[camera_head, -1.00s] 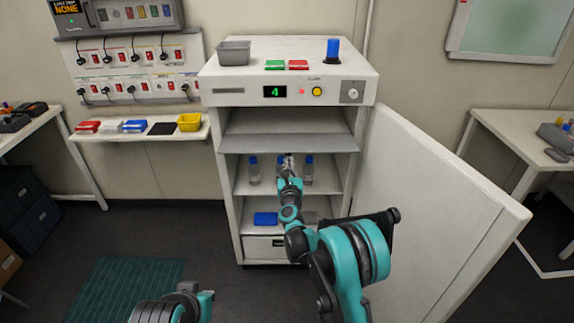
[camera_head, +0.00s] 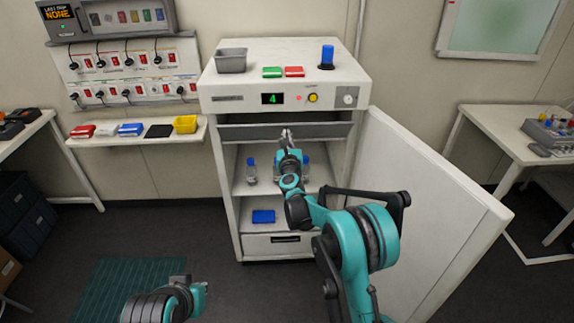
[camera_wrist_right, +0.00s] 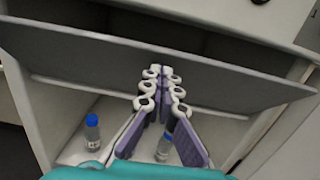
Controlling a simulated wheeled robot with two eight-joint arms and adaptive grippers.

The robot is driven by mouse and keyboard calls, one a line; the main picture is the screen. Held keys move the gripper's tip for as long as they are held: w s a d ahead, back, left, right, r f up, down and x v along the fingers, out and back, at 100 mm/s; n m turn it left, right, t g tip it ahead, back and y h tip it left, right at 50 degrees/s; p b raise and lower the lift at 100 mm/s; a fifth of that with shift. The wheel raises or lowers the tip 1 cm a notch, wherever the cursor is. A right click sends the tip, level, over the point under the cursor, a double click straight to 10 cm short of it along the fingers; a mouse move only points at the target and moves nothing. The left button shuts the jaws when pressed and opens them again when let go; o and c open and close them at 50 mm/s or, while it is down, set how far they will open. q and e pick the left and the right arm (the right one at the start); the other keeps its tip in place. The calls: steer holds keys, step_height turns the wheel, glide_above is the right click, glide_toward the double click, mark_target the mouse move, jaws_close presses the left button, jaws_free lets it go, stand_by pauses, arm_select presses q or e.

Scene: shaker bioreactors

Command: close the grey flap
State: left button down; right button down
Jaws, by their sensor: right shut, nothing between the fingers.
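The grey flap (camera_head: 285,131) is a wide panel near the top of the white cabinet's opening, just under the control panel. It stands steeply tilted, with a dark gap above its upper edge. In the right wrist view the flap (camera_wrist_right: 215,85) spans the picture, with the dark interior behind it. My right gripper (camera_head: 287,131) is in front of the flap, its fingers together and empty. In the right wrist view its fingertips (camera_wrist_right: 161,71) overlap the flap's outer face; contact is hard to tell.
The white cabinet (camera_head: 229,205) has its big door (camera_head: 420,215) swung open at the right. Blue-capped bottles (camera_head: 251,172) stand on the shelf below the flap. A grey bin (camera_head: 231,62) and a blue-topped item (camera_head: 327,57) are on top of the cabinet.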

mark_target(287, 124)
steer(key=w+r+p, duration=0.1)
steer(key=w+r, duration=0.1)
steer(key=shift+w+r, duration=0.15)
steer(key=shift+r, duration=0.25)
steer(key=shift+w+r+p, duration=0.3)
steer(key=shift+w+r, duration=0.15)
steer(key=shift+w, duration=0.2)
steer(key=shift+w+r+p, duration=0.25)
steer(key=shift+w+r, duration=0.2)
steer(key=shift+w, duration=0.2)
